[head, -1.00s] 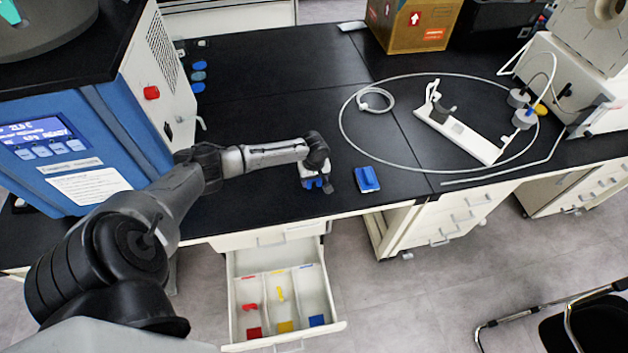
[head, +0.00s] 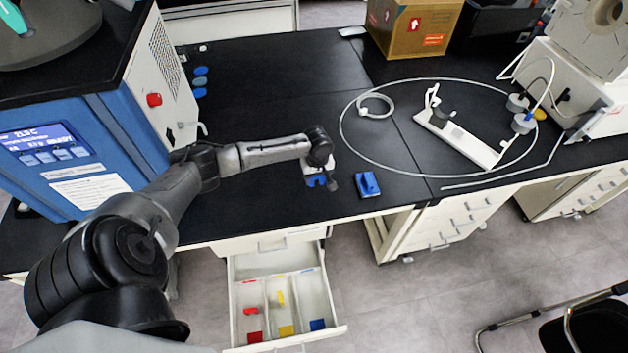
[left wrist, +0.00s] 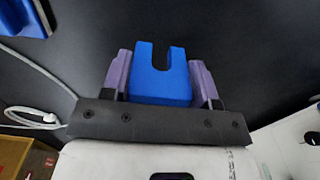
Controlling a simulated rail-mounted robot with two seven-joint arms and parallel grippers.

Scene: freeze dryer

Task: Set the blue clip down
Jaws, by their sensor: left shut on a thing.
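The blue clip (left wrist: 160,82) is a U-shaped blue piece between the purple fingers of my left gripper (left wrist: 162,80) in the left wrist view. The fingers press on its two sides, and its notched end points away from the gripper. In the head view my left gripper (head: 317,181) is low over the black bench near the front edge, with blue showing below it. I cannot tell whether the clip touches the bench. My right gripper is not in view.
A blue block (head: 367,184) lies just right of the gripper. The open drawer (head: 338,322) below has red, yellow and blue marked compartments; the left two hold a red and a yellow piece. A tubing loop (head: 343,135) and white stand (head: 462,138) lie to the right.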

